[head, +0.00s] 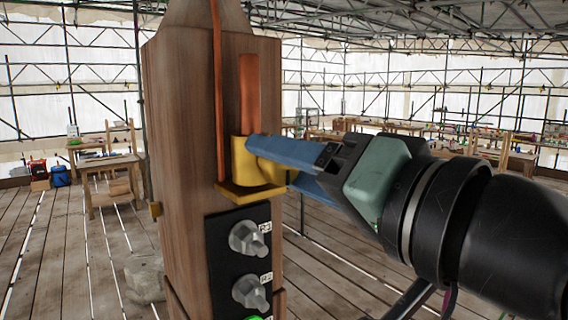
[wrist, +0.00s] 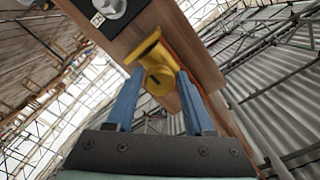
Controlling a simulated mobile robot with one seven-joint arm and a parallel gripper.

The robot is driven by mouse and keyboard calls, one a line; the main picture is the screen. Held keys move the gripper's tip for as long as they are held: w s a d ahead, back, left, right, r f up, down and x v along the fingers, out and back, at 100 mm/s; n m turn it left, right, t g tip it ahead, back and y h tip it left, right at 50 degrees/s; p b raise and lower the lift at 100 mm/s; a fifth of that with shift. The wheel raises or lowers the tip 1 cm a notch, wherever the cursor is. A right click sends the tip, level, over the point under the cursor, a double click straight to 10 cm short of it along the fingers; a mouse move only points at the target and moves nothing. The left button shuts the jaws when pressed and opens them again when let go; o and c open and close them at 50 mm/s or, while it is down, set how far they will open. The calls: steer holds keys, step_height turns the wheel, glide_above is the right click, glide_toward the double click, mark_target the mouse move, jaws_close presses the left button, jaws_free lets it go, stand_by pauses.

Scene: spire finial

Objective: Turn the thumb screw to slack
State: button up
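A yellow clamp fitting (head: 240,164) is fixed to the face of a wooden post (head: 183,120), around the foot of a copper-coloured strip (head: 249,90). My gripper (head: 270,162) reaches in from the right with its blue fingers at this fitting. In the wrist view, the spread fingers of my gripper (wrist: 160,74) stand on either side of the rounded yellow part (wrist: 159,80). I cannot tell whether either finger touches it. No separate thumb screw can be made out; the near finger covers part of the fitting in the head view.
Below the fitting, grey knobs (head: 249,238) (head: 251,292) sit on black labelled plates on the post. A thin copper-coloured cable (head: 218,100) runs down the post. Wooden tables (head: 105,165) stand well back on the left, with open plank floor between.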

jaws_close()
